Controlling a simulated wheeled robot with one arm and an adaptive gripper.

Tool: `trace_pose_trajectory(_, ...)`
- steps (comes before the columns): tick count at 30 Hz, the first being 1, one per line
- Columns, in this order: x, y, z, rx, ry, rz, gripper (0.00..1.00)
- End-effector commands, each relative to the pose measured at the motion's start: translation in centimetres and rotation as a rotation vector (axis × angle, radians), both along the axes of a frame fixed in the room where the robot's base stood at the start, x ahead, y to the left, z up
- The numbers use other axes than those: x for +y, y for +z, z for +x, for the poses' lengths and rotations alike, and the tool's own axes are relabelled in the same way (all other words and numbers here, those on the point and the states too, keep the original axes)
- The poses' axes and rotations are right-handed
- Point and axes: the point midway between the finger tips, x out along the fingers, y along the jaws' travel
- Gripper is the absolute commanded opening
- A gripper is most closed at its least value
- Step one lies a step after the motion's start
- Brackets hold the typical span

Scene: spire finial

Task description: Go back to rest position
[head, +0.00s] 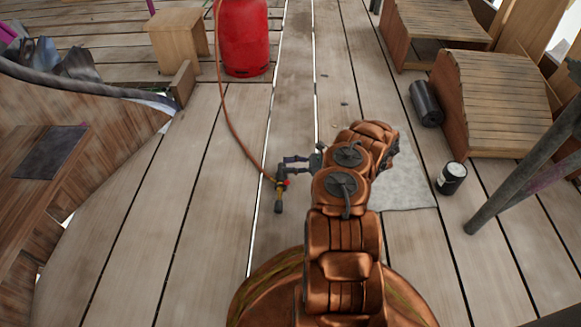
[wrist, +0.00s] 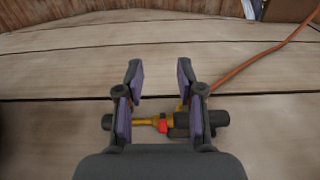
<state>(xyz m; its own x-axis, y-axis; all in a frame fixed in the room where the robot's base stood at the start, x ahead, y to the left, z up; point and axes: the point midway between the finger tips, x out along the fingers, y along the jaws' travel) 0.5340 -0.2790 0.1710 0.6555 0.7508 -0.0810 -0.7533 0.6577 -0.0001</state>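My gripper (head: 286,172) is at the end of my copper-coloured arm, low over the plank floor, left of the arm. In the wrist view its two purple-padded fingers (wrist: 160,78) stand apart with a wide gap. A small torch (head: 279,194) with a dark handle, brass neck and red part is right at the gripper. In the wrist view the torch (wrist: 163,123) lies crosswise beyond the fingers, which hide parts of it. The fingers are not closed on it. I cannot tell whether they touch it.
An orange hose (head: 232,122) runs from the torch towards a red gas cylinder (head: 244,38). A grey cloth (head: 408,190), a white-labelled can (head: 451,178) and a black cylinder (head: 426,104) are at right, near slatted wooden pieces (head: 497,100). Floor at left (head: 180,220) is clear.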

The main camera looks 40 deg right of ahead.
Motion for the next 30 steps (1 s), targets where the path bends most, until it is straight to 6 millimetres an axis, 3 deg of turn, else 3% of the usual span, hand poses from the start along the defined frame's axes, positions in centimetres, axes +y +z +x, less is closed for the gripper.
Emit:
trace_pose_trajectory(14,0.0,0.0,0.0,0.000,0.000,0.000,0.38)
trace_pose_trajectory(17,0.3,0.8,0.2,-0.004,0.009,-0.003,0.38)
trace_pose_trajectory(20,1.4,3.2,0.9,-0.016,0.041,-0.015,0.38)
trace_pose_trajectory(30,9.4,17.8,3.6,-0.101,0.271,-0.108,0.38)
